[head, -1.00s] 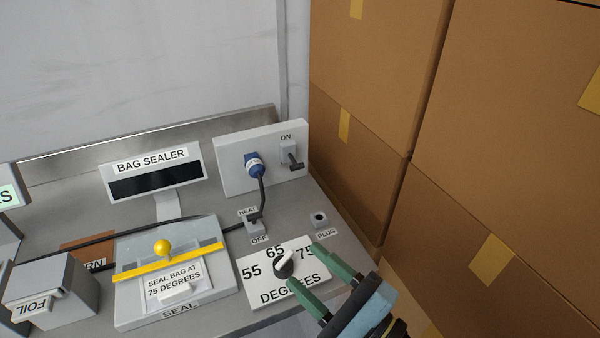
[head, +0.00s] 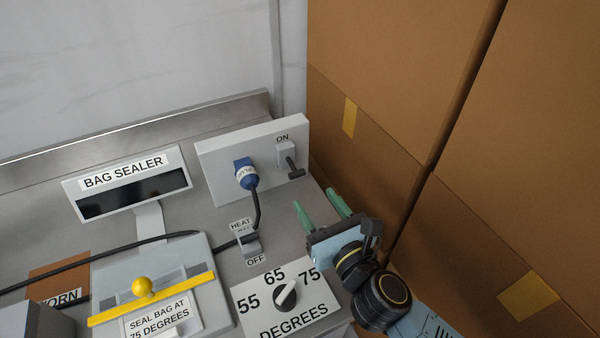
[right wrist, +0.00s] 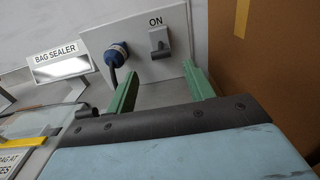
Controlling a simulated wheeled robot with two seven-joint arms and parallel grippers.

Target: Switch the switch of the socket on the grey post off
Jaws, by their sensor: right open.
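The socket switch (head: 287,153) sits on the light-grey upright panel (head: 222,160) at the back right, under an "ON" label. Its dark lever (head: 293,170) sticks out low on the switch, on the side away from the label. A blue plug (head: 245,174) is in the socket left of it. My right gripper (head: 313,197) is open and empty, in front of and below the switch, apart from it. In the right wrist view the switch (right wrist: 159,40) shows ahead between the two green fingers (right wrist: 158,72). My left gripper is out of view.
A black cable runs from the plug past the heat switch (head: 250,245). The degrees dial (head: 287,294) and bag sealer (head: 150,285) lie nearer. Stacked cardboard boxes (head: 390,110) stand close on the right. The counter just before the panel is mostly clear.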

